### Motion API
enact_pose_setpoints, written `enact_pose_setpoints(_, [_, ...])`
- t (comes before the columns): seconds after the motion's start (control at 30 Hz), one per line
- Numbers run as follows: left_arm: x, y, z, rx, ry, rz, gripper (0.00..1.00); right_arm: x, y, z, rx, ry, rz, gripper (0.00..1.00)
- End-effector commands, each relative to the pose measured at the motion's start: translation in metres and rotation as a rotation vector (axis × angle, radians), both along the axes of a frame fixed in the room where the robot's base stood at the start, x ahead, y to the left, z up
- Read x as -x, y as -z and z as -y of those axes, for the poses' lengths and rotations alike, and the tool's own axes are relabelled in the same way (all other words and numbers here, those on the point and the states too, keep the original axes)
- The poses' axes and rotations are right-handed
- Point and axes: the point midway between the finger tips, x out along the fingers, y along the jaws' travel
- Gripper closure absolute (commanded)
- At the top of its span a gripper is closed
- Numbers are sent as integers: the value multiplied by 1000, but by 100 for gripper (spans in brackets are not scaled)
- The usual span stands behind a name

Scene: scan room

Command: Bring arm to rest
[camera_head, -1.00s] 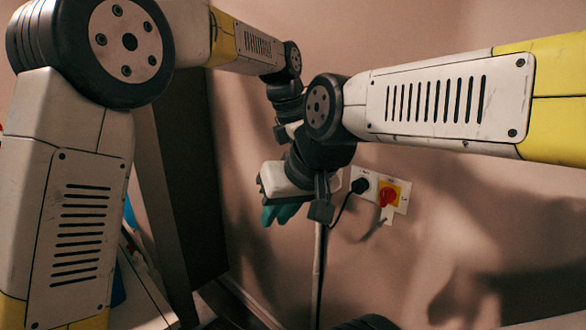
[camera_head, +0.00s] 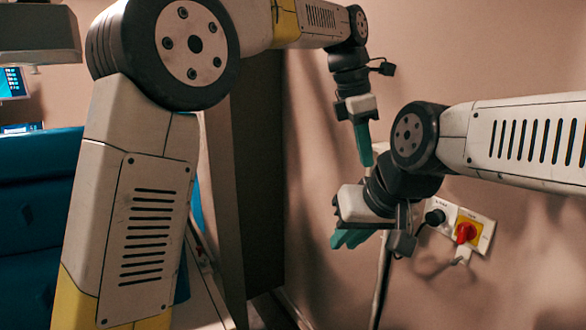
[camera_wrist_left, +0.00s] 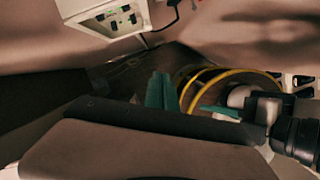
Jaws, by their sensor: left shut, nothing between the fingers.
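In the head view my left gripper (camera_head: 364,145) hangs at the end of the left arm with its teal fingers pointing down. It is shut and empty, in front of the pink wall. Its teal fingers (camera_wrist_left: 160,92) also show together in the left wrist view. My right gripper (camera_head: 350,238) is lower and a little to the left of it, with teal fingers pointing down and left. I cannot tell whether the right fingers are apart. The two grippers look close together in the picture, but apart.
A wall socket plate with a red switch (camera_head: 466,232) is just right of my right gripper. A dark panel (camera_head: 258,180) stands left of both grippers. A blue padded thing (camera_head: 35,220) and a screen (camera_head: 12,83) are at the far left. A white box (camera_wrist_left: 115,18) shows in the wrist view.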

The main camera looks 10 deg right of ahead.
Motion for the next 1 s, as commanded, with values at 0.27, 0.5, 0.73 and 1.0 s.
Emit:
enact_pose_setpoints(0.27, [2, -7, -154, 27, 404, 275, 100, 0, 0, 0, 0, 0, 0, 83])
enact_pose_setpoints(0.5, [51, 24, -270, -107, 835, 558, 100, 0, 0, 0, 0, 0, 0, 83])
enact_pose_setpoints(0.73, [112, 75, -337, -335, 1215, 727, 100, 0, 0, 0, 0, 0, 0, 83])
enact_pose_setpoints(1.0, [141, 106, -358, -474, 1419, 766, 100, 0, 0, 0, 0, 0, 0, 83])
